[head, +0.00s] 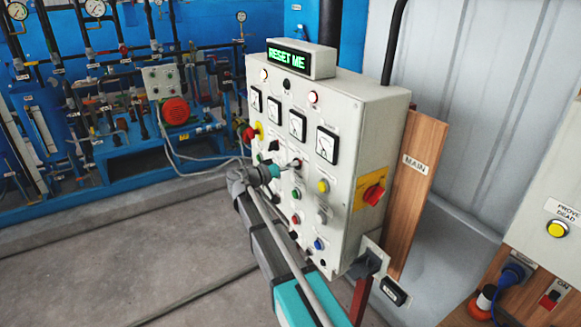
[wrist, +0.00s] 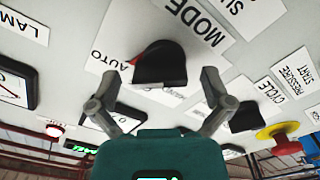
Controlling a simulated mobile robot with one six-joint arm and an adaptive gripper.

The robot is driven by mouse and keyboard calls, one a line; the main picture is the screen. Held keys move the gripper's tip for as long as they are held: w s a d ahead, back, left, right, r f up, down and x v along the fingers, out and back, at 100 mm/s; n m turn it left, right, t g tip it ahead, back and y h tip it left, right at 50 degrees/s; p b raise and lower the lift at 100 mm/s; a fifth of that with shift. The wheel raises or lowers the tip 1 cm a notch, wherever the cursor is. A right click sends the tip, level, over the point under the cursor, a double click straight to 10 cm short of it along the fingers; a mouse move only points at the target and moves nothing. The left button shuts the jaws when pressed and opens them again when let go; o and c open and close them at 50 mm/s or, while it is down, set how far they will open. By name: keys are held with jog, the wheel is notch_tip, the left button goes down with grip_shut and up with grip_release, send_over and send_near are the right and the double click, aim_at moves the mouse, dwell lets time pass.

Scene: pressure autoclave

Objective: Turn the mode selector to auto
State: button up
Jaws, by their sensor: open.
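The mode selector (wrist: 160,65) is a black knob on the pale panel in the wrist view, below the MODE label (wrist: 194,22). The AUTO label (wrist: 112,62) is at its left; another label behind the knob is mostly hidden. I cannot tell clearly which label the knob points to. My gripper (wrist: 160,78) is open, with one finger on each side of the knob and visible gaps between. In the head view my gripper (head: 289,167) is at the panel's front face, and I cannot clearly make out the selector there.
The control cabinet (head: 345,170) carries gauges, lamps, coloured buttons and a lit RESET ME display (head: 288,58). A second black knob (wrist: 245,116) and a red-and-yellow button (wrist: 283,140) are near my right finger in the wrist view. Open floor (head: 130,260) lies left of the cabinet.

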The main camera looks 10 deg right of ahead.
jog(key=v, duration=1.2)
dwell(0.6)
jog(key=s+d+f+n+g+y+b, duration=0.3)
jog(key=s+d+f+y, duration=0.4)
jog(key=s+d+f, duration=0.55)
jog(key=s+a+f+n+g+y+b, duration=0.1)
jog(key=s+a+f+n+g+y, duration=0.1)
jog(key=s+f+y, duration=0.8)
jog(key=s+a+n, duration=0.1)
jog(key=s+a, duration=0.1)
jog(key=s, duration=0.1)
jog(key=shift+a+f+n+g, duration=0.2)
jog(key=shift+n+g, duration=0.1)
jog(key=shift+d, duration=0.1)
